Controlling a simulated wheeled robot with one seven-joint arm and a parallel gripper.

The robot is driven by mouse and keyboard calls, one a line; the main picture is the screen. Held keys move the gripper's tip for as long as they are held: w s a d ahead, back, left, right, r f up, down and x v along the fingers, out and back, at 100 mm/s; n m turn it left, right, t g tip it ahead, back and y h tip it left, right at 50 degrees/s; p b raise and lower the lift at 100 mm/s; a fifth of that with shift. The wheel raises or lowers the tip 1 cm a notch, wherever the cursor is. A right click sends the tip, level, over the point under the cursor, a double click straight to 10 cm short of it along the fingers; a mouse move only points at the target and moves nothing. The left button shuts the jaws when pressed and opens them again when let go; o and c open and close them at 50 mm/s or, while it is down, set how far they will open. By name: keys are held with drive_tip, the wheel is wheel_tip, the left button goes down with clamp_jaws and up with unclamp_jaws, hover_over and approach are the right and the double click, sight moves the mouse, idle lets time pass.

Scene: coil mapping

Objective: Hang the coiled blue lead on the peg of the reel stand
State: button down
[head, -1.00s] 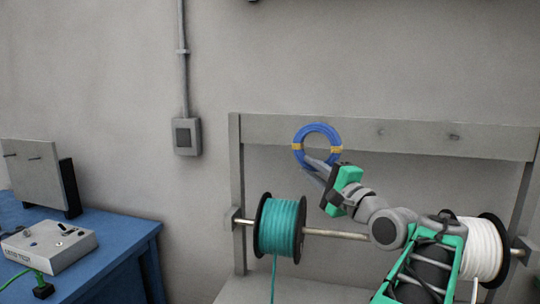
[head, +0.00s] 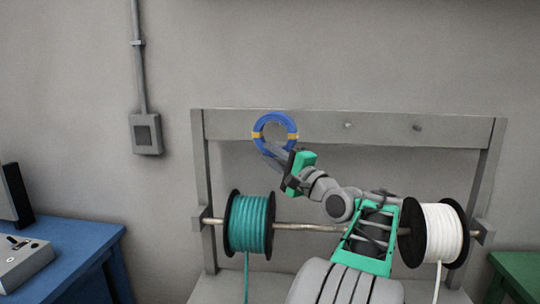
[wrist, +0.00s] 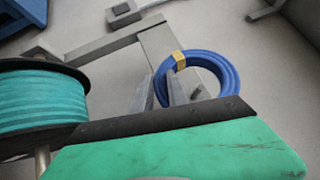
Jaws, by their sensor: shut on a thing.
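The coiled blue lead (head: 275,118), a ring with yellow bands, is upright in front of the left part of the reel stand's top rail (head: 455,127). My gripper (head: 272,150) is shut on the lower part of the coil. In the wrist view the blue coil (wrist: 225,73) sits at the fingertips of my gripper (wrist: 168,88), with a yellow band (wrist: 178,59) close by. Two pegs show on the rail, one in the middle (head: 348,125) and one further right (head: 418,128). I cannot tell whether a peg is behind the coil.
A teal cable reel (head: 249,222) and a white cable reel (head: 440,233) are on the stand's rod (head: 305,227), below the rail. A blue bench (head: 75,245) with a grey box (head: 22,262) is at left. A green surface (head: 520,272) is at lower right.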

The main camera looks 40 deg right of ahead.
drive_tip(key=w+d+f+p, duration=0.1)
drive_tip(key=w+d+p, duration=0.1)
drive_tip(key=w+d, duration=0.2)
drive_tip(key=shift+d+f, duration=0.15)
drive_tip(key=shift+d, duration=0.45)
idle(0.4)
drive_tip(key=c, duration=1.2)
unclamp_jaws()
drive_tip(key=shift+c, duration=0.2)
